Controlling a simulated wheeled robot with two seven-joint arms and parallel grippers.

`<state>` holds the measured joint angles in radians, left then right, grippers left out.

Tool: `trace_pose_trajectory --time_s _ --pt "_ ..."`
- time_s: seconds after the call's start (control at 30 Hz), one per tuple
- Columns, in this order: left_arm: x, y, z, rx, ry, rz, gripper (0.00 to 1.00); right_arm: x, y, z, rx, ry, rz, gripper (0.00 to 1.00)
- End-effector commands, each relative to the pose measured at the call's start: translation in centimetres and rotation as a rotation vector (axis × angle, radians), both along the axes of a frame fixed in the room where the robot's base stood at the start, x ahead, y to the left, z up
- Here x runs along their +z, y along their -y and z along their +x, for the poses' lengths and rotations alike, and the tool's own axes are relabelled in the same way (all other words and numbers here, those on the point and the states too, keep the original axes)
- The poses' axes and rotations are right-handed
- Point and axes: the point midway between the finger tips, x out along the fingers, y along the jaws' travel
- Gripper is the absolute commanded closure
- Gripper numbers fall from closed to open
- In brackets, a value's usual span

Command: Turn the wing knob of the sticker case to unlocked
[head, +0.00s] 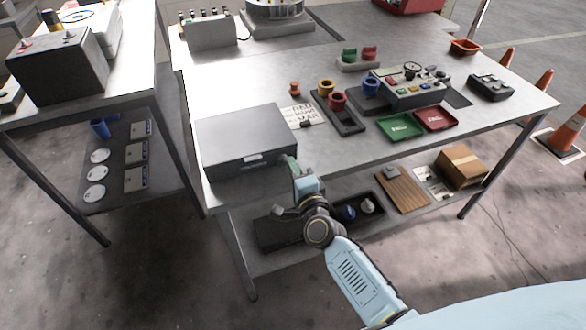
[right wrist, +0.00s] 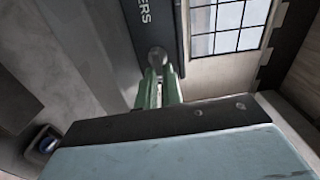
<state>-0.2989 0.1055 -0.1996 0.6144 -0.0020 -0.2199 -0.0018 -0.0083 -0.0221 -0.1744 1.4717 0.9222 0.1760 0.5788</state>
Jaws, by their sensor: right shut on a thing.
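The sticker case (head: 240,138) is a grey box on the near left of the work table, with a pale label on its front. In the right wrist view its dark front (right wrist: 147,22) shows the letters "ERS". The wing knob (right wrist: 157,56) is a small round grey part on that front. My right gripper (head: 289,162) is at the right end of the front. In the right wrist view its green fingers (right wrist: 158,78) are shut on the knob. The knob's wings are mostly hidden, so I cannot tell its angle. My left gripper is not in view.
A green tray (head: 400,126) and a red tray (head: 436,119) lie to the right on the table (head: 330,170). A lower shelf under the table holds a cardboard box (head: 462,166).

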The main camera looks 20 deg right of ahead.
Motion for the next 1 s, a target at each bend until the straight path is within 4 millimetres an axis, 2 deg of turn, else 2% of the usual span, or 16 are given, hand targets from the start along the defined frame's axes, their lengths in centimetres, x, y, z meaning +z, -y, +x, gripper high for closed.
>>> trace_pose_trajectory --time_s 0.27,0.7,0.73,0.87,1.0 --pt "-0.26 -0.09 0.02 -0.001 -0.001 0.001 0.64 -0.17 -0.02 -0.04 0.000 -0.004 0.063 1.00" --pt "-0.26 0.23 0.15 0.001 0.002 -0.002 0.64 -0.17 -0.03 -0.04 0.000 -0.004 0.072 1.00" --pt "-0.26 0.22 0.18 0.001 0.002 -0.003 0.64 -0.17 -0.03 -0.04 0.000 -0.004 0.072 0.88" --pt "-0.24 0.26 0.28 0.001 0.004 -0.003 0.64 -0.16 -0.03 -0.03 0.000 -0.004 0.071 0.71" --pt "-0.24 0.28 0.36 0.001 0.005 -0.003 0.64 -0.17 -0.03 -0.03 0.000 -0.004 0.070 0.70"
